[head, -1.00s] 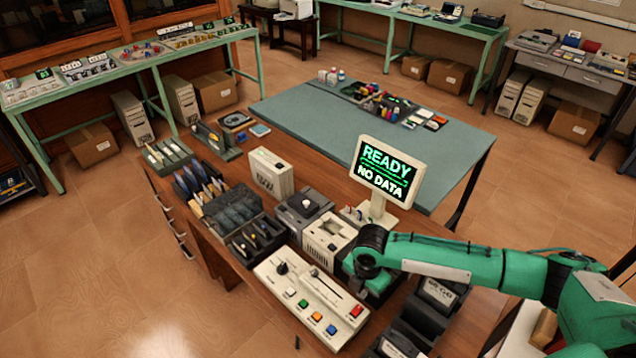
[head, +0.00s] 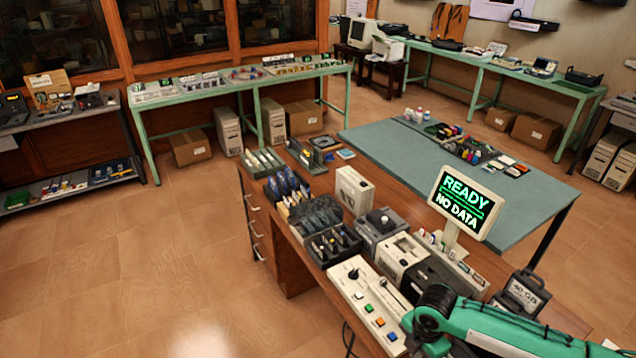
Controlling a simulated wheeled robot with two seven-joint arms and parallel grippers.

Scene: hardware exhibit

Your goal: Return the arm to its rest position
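The fingers of my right gripper do not show; the arm's end is cut off or hidden at the bottom edge. My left arm and gripper are not in view.
The wooden bench holds a screen (head: 464,203) reading "READY NO DATA", black trays (head: 333,245) and several boxy devices. A grey-green table (head: 400,160) adjoins it behind. Green side tables (head: 240,88) line the walls. Floor (head: 130,260) at left is clear.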

